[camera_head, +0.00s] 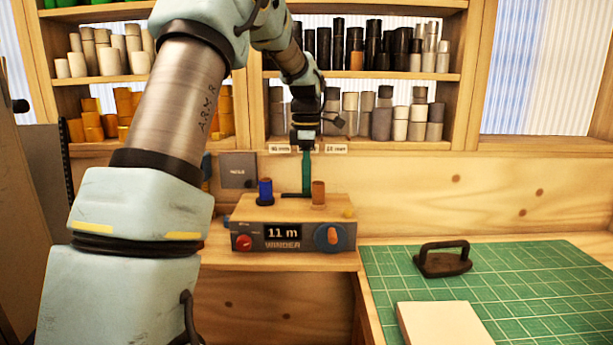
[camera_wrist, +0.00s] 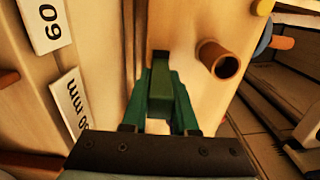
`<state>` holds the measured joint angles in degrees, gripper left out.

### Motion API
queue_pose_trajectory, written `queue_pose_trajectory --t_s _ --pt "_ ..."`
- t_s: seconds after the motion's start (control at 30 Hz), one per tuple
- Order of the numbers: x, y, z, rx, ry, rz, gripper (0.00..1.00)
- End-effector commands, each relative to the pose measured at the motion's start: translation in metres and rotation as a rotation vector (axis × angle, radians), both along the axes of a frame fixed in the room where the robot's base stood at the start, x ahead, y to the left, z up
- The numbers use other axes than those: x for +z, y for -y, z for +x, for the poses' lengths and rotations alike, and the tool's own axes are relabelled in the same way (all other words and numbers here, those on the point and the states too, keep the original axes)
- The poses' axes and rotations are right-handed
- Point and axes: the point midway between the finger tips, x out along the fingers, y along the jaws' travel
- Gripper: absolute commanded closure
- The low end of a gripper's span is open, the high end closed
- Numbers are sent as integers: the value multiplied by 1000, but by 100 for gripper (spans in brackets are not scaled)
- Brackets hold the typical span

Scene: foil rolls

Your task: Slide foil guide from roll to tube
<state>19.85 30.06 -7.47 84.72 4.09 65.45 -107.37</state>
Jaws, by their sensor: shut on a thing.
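The winder (camera_head: 290,236) stands on the bench with a display reading 11 m. A blue foil roll (camera_head: 265,189) stands upright on its left, and a brown tube (camera_head: 318,192) stands on its right. My gripper (camera_head: 306,190) points down between them, closer to the tube. It is shut on the foil guide, whose dark bar (camera_head: 290,195) shows low beside the fingers. In the wrist view a green block (camera_wrist: 159,70) sits between the fingers, and the hollow tube (camera_wrist: 219,61) stands to the right, apart from them. The blue roll is not seen clearly there.
Shelves (camera_head: 360,77) with many rolls stand behind the winder, with size labels (camera_head: 333,148) on the lower edge. A green cutting mat (camera_head: 530,285) at right holds a dark handled weight (camera_head: 443,262) and a pale block (camera_head: 441,325). My arm covers the left side.

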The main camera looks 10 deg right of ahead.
Motion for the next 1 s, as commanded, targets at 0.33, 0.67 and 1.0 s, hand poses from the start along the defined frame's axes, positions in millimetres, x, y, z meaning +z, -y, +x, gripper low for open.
queue_pose_trajectory --t_s 0.33,0.67,1.0 --pt "0 0 -1 0 -1 0 100" --pt "0 0 -1 0 -2 0 100" --pt "0 0 -1 -1 -2 0 100"
